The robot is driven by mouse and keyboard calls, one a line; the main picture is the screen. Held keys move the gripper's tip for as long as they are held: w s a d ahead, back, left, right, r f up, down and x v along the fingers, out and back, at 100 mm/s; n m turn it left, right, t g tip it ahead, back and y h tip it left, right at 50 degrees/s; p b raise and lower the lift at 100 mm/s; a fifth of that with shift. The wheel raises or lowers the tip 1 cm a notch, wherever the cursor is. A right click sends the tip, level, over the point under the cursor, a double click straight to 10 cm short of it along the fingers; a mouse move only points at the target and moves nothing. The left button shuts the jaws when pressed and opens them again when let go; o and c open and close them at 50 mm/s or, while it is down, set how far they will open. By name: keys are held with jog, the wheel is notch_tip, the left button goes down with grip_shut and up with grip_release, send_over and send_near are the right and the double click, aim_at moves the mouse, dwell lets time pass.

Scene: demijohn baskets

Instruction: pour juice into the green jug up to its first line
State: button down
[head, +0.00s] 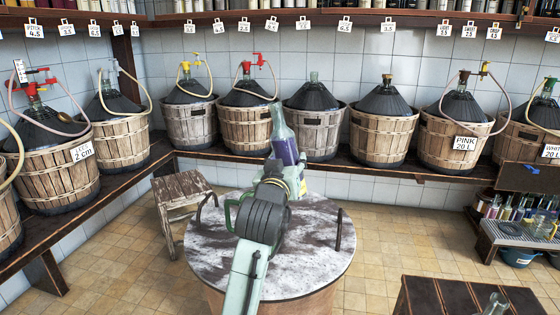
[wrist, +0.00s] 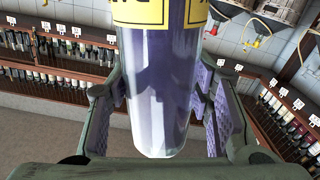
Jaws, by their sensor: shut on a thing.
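A clear bottle (head: 284,150) with purple contents stands nearly upright above the round table, its neck leaning a little left. My gripper (head: 288,178) is shut around its lower part. In the wrist view the bottle (wrist: 160,95) fills the middle between my gripper's fingers (wrist: 160,108), which have purple pads. A yellow label (wrist: 145,14) with black letters shows on it. A green loop (head: 229,213), perhaps the green jug's handle, shows left of my arm over the table. My arm hides whatever is behind it, so the jug's body and lines cannot be made out.
The round grey table (head: 320,265) has dark upright bars at its left and right. A wooden stool (head: 183,187) stands behind it at left. Several basketed demijohns with taps line the wall bench (head: 220,163). A low rack of bottles (head: 520,215) is at right. Tiled floor is clear between.

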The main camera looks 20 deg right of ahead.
jog(key=s+d+f+n+p, duration=0.1)
jog(key=s+d+f+n, duration=0.3)
jog(key=d+n, duration=0.3)
jog(key=shift+s+d+n, duration=0.4)
jog(key=shift+s+n, duration=0.25)
jog(key=shift+n, duration=1.75)
jog(key=shift+s+f, duration=0.15)
jog(key=shift+f, duration=0.05)
jog(key=shift+d+f+n, duration=0.1)
jog(key=shift+f+n, duration=0.5)
jog(key=shift+n, duration=0.4)
jog(key=shift+f, duration=0.15)
jog(key=shift+n, duration=0.3)
jog(key=shift+f, duration=0.2)
jog(key=shift+f+n, duration=0.2)
jog(key=shift+n, duration=0.3)
dwell(2.5)
